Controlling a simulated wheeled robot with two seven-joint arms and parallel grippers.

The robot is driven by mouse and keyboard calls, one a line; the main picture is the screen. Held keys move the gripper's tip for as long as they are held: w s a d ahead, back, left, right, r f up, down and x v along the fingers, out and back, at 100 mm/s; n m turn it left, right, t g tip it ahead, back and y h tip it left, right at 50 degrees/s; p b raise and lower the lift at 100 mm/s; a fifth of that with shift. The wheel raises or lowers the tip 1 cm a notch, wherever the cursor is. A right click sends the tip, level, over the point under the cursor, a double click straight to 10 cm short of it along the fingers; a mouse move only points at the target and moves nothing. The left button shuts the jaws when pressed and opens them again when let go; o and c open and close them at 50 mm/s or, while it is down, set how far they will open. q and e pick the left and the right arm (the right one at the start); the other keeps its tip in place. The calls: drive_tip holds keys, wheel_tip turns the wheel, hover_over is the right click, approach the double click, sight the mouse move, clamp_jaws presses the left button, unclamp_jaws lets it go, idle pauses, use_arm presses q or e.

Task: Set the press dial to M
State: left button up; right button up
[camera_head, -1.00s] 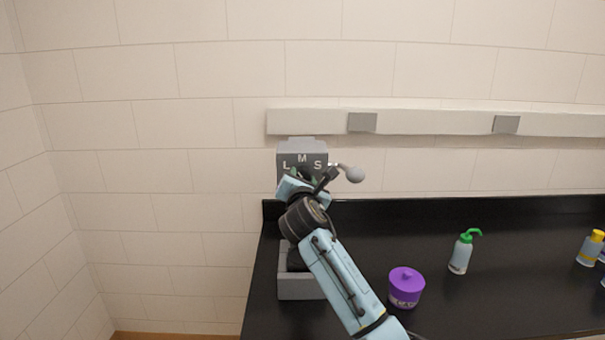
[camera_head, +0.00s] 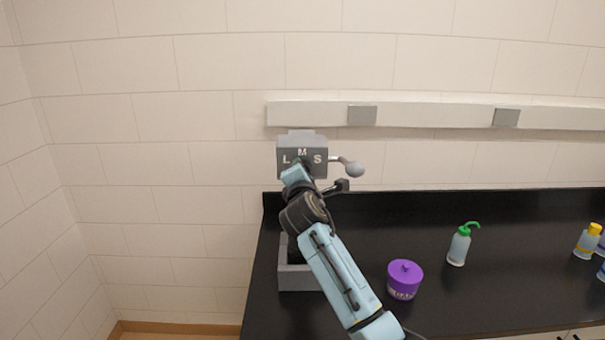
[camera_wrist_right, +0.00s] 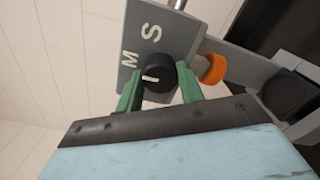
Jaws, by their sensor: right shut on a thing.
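The grey press panel (camera_head: 291,147) stands at the back left of the counter, with the letters L, M and S on its face. In the right wrist view the black dial (camera_wrist_right: 158,72) sits below M and S. Its white mark lies nearly level in that view, toward the left on M's side; I cannot tell its exact aim. My right gripper (camera_wrist_right: 160,86) is shut on the dial, with a green finger on each side. In the head view my right arm hides most of the dial. My left gripper is not in view.
A lever with a grey ball (camera_head: 354,169) sticks out right of the panel. A grey tray (camera_head: 289,278) lies below. A purple pot (camera_head: 404,281), a green-topped bottle (camera_head: 460,245) and a yellow-capped bottle (camera_head: 588,242) stand right. An orange knob (camera_wrist_right: 214,69) is beside the dial.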

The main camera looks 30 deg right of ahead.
idle(0.3)
drive_tip(key=o, duration=1)
drive_tip(key=b+v, duration=0.1)
drive_tip(key=v, duration=1.2)
drive_tip(key=shift+s+a+b, duration=0.1)
drive_tip(key=shift+a+b, duration=0.05)
drive_tip(key=shift+b, duration=0.2)
